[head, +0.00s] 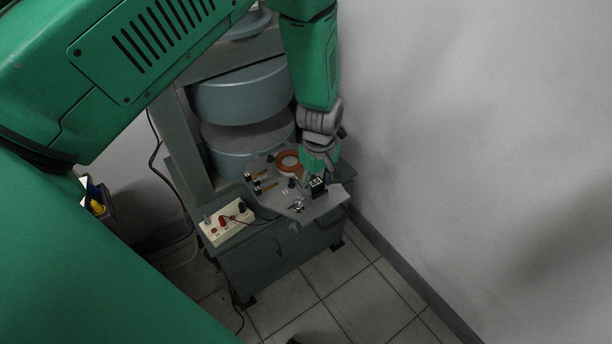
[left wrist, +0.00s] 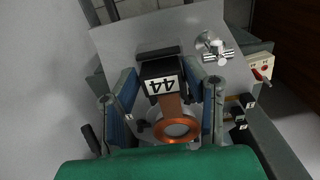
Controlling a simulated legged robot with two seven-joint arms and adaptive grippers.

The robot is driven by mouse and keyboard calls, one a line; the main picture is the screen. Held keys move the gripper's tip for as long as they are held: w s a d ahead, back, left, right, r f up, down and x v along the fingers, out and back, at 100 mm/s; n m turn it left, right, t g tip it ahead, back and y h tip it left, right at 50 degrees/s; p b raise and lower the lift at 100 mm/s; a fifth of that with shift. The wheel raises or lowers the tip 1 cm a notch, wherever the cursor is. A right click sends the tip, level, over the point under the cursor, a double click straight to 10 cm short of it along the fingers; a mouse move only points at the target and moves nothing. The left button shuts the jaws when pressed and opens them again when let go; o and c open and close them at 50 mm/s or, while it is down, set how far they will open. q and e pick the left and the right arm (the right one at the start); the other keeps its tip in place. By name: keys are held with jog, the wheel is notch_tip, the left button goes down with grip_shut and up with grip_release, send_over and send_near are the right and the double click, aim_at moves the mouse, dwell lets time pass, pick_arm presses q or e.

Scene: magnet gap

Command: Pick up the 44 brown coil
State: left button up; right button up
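The 44 brown coil has a copper-brown ring (left wrist: 177,128) and a black block with a white "44" label (left wrist: 163,84), lying on a grey plate. In the head view the ring (head: 288,161) and its labelled block (head: 318,185) sit on the plate (head: 300,210). My left gripper (left wrist: 171,82) is open, with one finger on each side of the labelled block; I see gaps between fingers and block. In the head view the left gripper (head: 320,170) is over the right part of the coil and partly hides it. My right gripper is not in view.
A large grey-blue magnet (head: 243,92) with a gap stands behind the plate. A white box with red knobs (head: 227,224) and cables sits at the left on the cabinet (head: 280,262). A silver fitting (left wrist: 214,47) is near the plate's edge. A wall (head: 480,130) stands close on the right.

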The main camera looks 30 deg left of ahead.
pick_arm(q)
jog(key=shift+f, duration=0.25)
jog(key=c, duration=0.8)
jog(key=shift+r, duration=0.1)
